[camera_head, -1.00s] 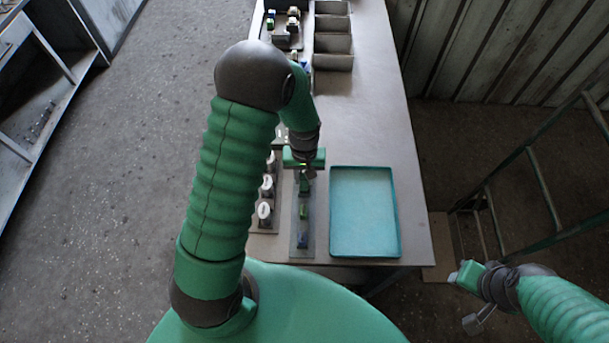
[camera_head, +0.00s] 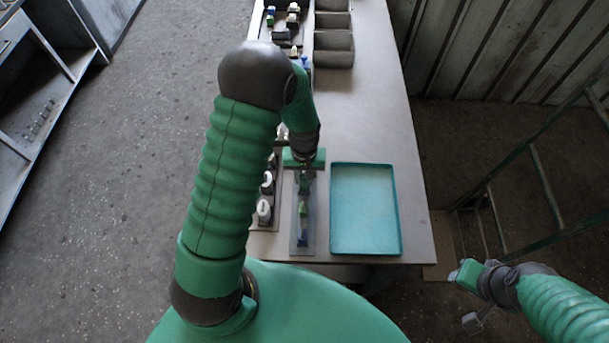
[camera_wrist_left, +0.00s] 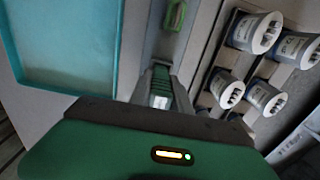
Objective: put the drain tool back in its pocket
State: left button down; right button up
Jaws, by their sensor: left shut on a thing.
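My left gripper (camera_head: 307,174) is over the far part of a narrow grey rack (camera_head: 310,243) at the table's front. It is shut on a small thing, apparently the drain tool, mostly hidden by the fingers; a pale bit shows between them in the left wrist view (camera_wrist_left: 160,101). A green piece (camera_wrist_left: 175,15) lies in the rack ahead of the fingers. The head view shows green and blue pieces (camera_head: 303,225) in the rack. I cannot make out which pocket is empty. My right gripper (camera_head: 467,274) is off the table to the right, its fingers unclear.
A teal tray (camera_head: 365,210) lies empty right of the rack. Several white-topped cylinders (camera_wrist_left: 262,97) stand in a holder left of the rack in the head view. Grey bins (camera_head: 333,48) and small parts are at the back. The table's right side (camera_head: 385,120) is clear.

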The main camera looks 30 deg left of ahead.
pick_arm(q)
jog(key=c, duration=1.1)
grip_release()
notch_tip(320, 180, up, 17)
jog(key=shift+w+f+b, duration=0.1)
jog(key=shift+f+b, duration=0.1)
jog(key=shift+b, duration=0.55)
